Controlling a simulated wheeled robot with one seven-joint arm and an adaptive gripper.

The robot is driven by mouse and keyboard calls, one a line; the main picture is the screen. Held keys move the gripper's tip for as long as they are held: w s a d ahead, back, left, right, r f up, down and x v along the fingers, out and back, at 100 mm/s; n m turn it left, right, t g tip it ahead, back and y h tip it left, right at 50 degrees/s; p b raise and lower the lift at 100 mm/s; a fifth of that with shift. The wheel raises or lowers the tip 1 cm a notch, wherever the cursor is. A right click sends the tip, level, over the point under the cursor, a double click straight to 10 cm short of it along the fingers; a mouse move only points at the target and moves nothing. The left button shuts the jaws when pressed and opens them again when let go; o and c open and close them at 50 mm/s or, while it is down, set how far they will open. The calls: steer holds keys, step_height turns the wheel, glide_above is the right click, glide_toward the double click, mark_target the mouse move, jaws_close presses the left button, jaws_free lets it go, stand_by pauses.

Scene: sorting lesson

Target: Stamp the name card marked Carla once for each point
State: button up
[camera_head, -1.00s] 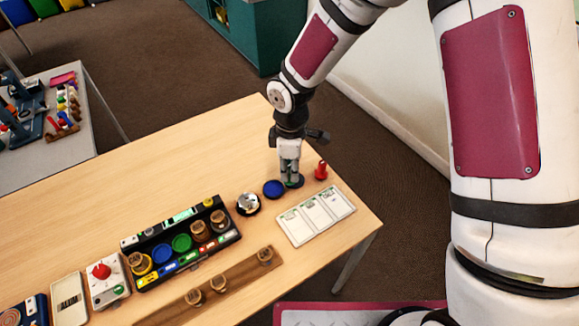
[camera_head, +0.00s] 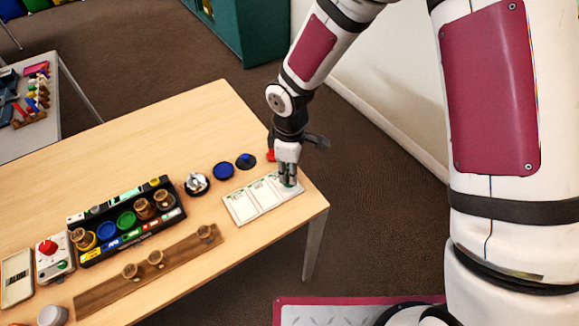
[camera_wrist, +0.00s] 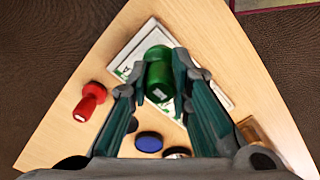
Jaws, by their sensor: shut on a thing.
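My gripper (camera_head: 288,182) is shut on a green stamp (camera_wrist: 158,74), which sits upright between the fingers in the wrist view. The gripper is over the right end of a white board with three name cards (camera_head: 244,207). The board also shows beyond the stamp in the wrist view (camera_wrist: 139,45). The names are too small to read, so I cannot tell which card is Carla's. The stamp's lower face is hidden, and I cannot tell if it touches the card. A blue round pad (camera_head: 223,170) and a darker round pad (camera_head: 246,161) lie left of the gripper.
A red stamp (camera_wrist: 90,101) stands near the board, partly behind my gripper in the head view. A silver bell-like object (camera_head: 197,183), a black tray (camera_head: 90,258) of discs and wooden pieces, and a wooden strip (camera_head: 105,291) are further left. The back of the table is clear.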

steer(key=shift+f, duration=0.15)
steer(key=shift+f+b, duration=1)
steer(key=shift+f, duration=0.35)
steer(key=shift+f+b, duration=0.4)
steer(key=shift+f, duration=0.15)
stand_by(1.4)
steer(key=shift+r, duration=0.1)
steer(key=shift+r+p, duration=2.35)
steer(key=shift+r, duration=1.1)
steer(key=shift+w, duration=0.1)
